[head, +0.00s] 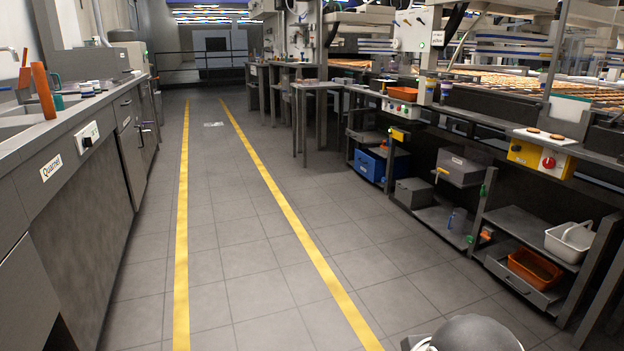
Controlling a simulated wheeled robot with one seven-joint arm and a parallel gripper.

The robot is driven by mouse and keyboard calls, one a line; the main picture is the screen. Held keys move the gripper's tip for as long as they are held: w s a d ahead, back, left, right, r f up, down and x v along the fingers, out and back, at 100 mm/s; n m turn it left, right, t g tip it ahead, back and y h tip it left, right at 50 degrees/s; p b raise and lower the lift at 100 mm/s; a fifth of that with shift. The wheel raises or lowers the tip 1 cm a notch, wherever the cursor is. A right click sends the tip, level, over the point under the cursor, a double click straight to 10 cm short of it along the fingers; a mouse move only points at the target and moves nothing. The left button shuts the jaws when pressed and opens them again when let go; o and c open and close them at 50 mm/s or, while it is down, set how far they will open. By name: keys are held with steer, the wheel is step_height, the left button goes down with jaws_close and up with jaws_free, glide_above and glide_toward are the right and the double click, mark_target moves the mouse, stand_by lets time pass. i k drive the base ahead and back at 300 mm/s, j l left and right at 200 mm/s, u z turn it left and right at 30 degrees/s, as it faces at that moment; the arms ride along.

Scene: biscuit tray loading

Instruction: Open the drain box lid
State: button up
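I cannot pick out a drain box lid for certain. A closed grey box (462,166) with a small white label, too small to read, sits on the right-hand shelving. A yellow piece shows at its left end. A plain dark grey box (413,191) stands lower down to its left. A small pale plate (213,124) lies flat in the floor far down the aisle. My gripper is not in view.
The tiled aisle between the yellow lines (292,232) is clear. A counter (85,125) with a sink runs along the left. Shelving on the right holds a blue crate (370,166), a white basket (569,243) and an orange tub (534,267). A small table (318,86) stands farther back.

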mark_target(413, 185)
steer(key=i, duration=2.45)
steer(key=i+z, duration=0.15)
steer(key=i, duration=0.3)
steer(key=i+j+z, duration=0.15)
steer(key=i, duration=0.3)
steer(key=i+j+z, duration=0.15)
steer(key=i, duration=0.3)
steer(key=i+j+z, duration=0.2)
steer(key=i, duration=0.25)
steer(key=i+j+z, duration=0.65)
steer(key=i+j, duration=0.05)
steer(key=i, duration=0.05)
